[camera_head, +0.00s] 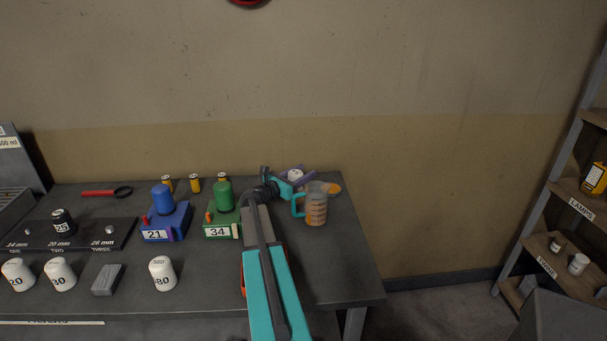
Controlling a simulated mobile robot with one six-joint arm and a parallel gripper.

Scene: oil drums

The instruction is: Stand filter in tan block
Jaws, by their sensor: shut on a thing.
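I cannot make out a tan block clearly. A grey-brown surface and orange edges show beside my teal arm, which hides most of what is there. Other white filters stand at the front left, among them one marked 80 (162,273). A black filter (62,222) stands in the dark rack (120,232).
A measuring jug (316,207) with a teal handle stands close right of my gripper, with an orange item (333,188) behind it. A blue block (167,225) marked 21 and a green block (222,228) marked 34 stand left of my arm. The bench's right front is clear.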

